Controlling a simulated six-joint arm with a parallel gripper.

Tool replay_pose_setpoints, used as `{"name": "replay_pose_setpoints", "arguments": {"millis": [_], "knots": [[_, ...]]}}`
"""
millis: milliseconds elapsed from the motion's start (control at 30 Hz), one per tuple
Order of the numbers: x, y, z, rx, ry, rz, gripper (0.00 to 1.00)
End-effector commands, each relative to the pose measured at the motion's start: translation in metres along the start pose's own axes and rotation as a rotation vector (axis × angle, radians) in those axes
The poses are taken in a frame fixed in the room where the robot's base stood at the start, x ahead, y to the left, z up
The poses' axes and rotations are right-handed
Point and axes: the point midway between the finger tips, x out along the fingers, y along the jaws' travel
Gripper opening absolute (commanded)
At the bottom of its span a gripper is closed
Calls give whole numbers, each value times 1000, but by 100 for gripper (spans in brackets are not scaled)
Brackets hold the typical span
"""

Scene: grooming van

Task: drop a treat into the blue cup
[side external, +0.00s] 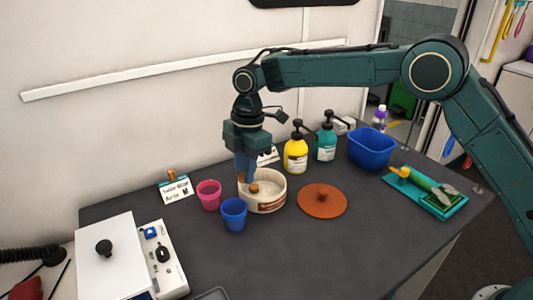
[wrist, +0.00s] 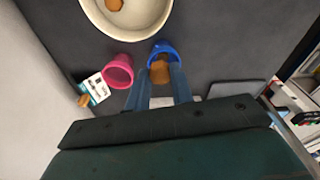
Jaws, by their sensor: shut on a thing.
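My gripper (side external: 247,182) points down and is shut on a brown treat (wrist: 160,72), held between its blue fingertips. In the side view the fingertips appear in front of the cream bowl (side external: 268,202). The blue cup (side external: 233,217) stands upright on the table, in front of the bowl and to its left. In the wrist view the blue cup (wrist: 164,46) lies just beyond the held treat, which hides part of it. The bowl shows at the top of the wrist view (wrist: 158,20), with another treat (wrist: 115,5) inside.
A pink cup (side external: 209,195) stands close left of the blue cup. An orange-brown lid (side external: 322,201) lies right of the bowl. Yellow (side external: 296,152) and teal (side external: 326,143) pump bottles and a blue tub (side external: 371,150) stand behind.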

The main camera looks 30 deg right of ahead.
Motion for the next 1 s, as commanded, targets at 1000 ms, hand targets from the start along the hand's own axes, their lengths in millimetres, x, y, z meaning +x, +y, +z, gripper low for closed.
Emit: {"name": "replay_pose_setpoints", "arguments": {"millis": [1000], "knots": [[43,-6,-14,1,0,-2,2]]}}
